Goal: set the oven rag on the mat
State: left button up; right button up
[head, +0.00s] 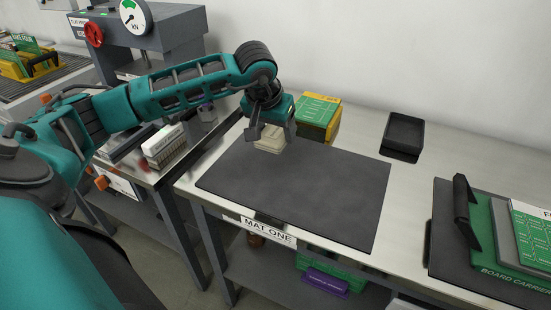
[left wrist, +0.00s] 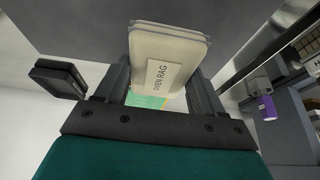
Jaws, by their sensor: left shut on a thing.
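The oven rag (head: 269,141) is a folded cream cloth at the far left corner of the dark mat (head: 310,195). In the left wrist view the oven rag (left wrist: 169,62) shows its label and sits between the two fingers. My left gripper (head: 262,130) points down over that corner and is shut on the rag. The gripper hides part of the rag in the head view, and I cannot tell whether the rag touches the mat. My right gripper is not in view.
A yellow and green box (head: 318,116) stands close behind the mat. A black tray (head: 403,134) lies at the back right. A green board carrier (head: 500,245) lies on another dark mat at the right. The rest of the near mat is bare.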

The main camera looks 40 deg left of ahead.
aim_at(277, 164)
pick_arm(q)
notch_tip(277, 164, down, 4)
jog(key=shift+r, duration=0.1)
jog(key=shift+f, duration=2.15)
jog(key=shift+f+b, duration=0.1)
jog(key=shift+b, duration=0.2)
jog(key=shift+f, duration=0.15)
jog(key=o, duration=0.9)
jog(key=shift+o, duration=0.2)
